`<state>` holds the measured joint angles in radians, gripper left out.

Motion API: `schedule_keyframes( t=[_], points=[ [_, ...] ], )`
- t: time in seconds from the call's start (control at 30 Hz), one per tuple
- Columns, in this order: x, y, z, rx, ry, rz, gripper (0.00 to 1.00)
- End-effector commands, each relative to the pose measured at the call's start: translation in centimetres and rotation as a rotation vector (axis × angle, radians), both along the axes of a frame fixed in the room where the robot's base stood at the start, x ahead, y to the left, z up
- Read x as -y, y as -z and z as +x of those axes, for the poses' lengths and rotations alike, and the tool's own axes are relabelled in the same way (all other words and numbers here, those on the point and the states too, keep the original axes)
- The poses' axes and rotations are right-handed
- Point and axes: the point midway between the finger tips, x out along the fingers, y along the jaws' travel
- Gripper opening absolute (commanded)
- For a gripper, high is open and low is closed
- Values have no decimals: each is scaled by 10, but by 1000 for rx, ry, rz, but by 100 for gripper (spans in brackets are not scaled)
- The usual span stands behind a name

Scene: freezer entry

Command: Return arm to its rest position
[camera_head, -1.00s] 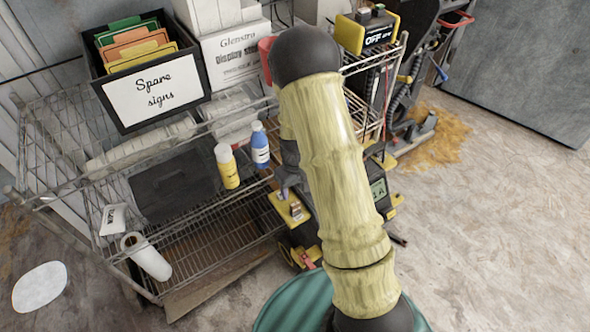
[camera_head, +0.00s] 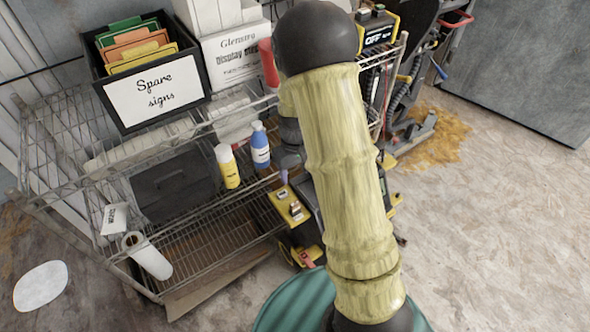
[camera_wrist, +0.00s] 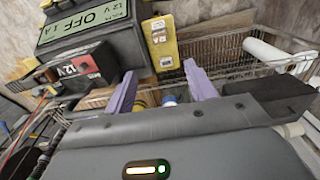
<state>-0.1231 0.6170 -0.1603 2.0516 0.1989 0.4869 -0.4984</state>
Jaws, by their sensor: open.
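My arm, in a yellow-green sleeve with dark joints, spans the middle of the head view in front of the wire shelf. My gripper shows in the wrist view (camera_wrist: 160,85) as two purple fingers set well apart. Nothing is held between them. A yellow bottle and a blue-capped bottle show partly beyond the fingers, apart from them. In the head view only a small bit of the gripper (camera_head: 284,176) shows beside the arm, and the arm hides most of it.
The wire shelf (camera_head: 75,140) holds a "Spare signs" bin (camera_head: 195,85), a yellow bottle (camera_head: 228,168), a blue bottle (camera_head: 260,147), a dark box (camera_head: 172,190) and a paper roll (camera_head: 150,258). A battery charger (camera_wrist: 90,35) and a 12V battery (camera_wrist: 88,65) are close in the wrist view. The floor at right is clear.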

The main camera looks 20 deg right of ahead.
Motion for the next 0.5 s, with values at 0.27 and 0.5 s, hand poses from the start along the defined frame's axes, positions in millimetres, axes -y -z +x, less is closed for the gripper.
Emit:
schedule_keyframes(
  t=[0.27, 0.5],
  points=[
    [0, 0, 0, 0, 0, 0, 56],
    [0, -25, -8, 17, 24, 5, 56]
  ],
)
